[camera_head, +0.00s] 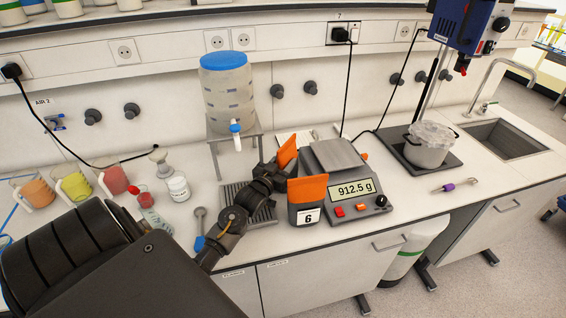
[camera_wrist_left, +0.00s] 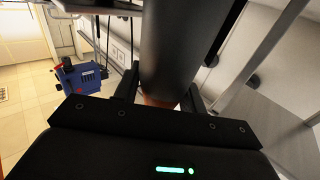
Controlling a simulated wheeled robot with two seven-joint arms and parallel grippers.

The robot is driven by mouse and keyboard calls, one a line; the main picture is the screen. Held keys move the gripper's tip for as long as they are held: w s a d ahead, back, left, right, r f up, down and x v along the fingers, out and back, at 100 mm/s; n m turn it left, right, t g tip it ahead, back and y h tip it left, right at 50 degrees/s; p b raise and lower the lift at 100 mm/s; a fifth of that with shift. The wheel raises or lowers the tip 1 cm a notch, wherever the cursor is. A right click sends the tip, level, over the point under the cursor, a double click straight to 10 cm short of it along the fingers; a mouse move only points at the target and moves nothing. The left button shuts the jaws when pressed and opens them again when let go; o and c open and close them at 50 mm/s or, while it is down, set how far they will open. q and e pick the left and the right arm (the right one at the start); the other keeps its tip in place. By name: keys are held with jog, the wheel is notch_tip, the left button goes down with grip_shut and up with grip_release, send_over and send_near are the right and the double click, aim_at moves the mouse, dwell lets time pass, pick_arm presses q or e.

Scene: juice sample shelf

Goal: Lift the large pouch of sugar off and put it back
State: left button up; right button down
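A dark grey item with an orange top and a white label "6" (camera_head: 307,215), perhaps the pouch of sugar, is at the front left of the scale (camera_head: 357,205). The scale's display reads 912.5 g. No pouch shows on its grey pan (camera_head: 338,154). My left gripper (camera_head: 282,172) is at the labelled item's upper left, and a second orange piece (camera_head: 288,152) shows at its far side. In the left wrist view a large dark body (camera_wrist_left: 185,45) lies between the fingers, with a little orange by them. Their grip is not clear. My right gripper is out of view.
A blue-lidded tank (camera_head: 228,90) stands on a metal frame behind the gripper. A pot (camera_head: 428,150) stands under a blue stirrer (camera_head: 470,22) at right. Coloured juice beakers (camera_head: 112,180) and a white jar (camera_head: 178,188) are at left.

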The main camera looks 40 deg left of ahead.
pick_arm(q)
jog(key=o, duration=0.4)
jog(key=shift+s+d+f+g, duration=0.1)
jog(key=shift+d+f+g, duration=0.1)
jog(key=shift+f, duration=0.35)
jog(key=shift+s+d+f+g, duration=0.1)
jog(key=shift+d+f, duration=0.05)
jog(key=shift+f, duration=0.6)
jog(key=shift+s+d+f+b, duration=0.2)
jog(key=shift+s+b, duration=0.15)
jog(key=shift+s, duration=0.1)
jog(key=s, duration=0.3)
jog(key=s+r+b, duration=0.1)
jog(key=s, duration=0.2)
jog(key=s+d+b, duration=0.1)
jog(key=s, duration=0.1)
jog(key=shift+s+r, duration=0.25)
jog(key=shift+s, duration=0.15)
jog(key=shift+s+a+r, duration=0.15)
jog(key=shift+s+r, duration=0.15)
jog(key=shift+s, duration=0.05)
jog(key=shift+r, duration=0.25)
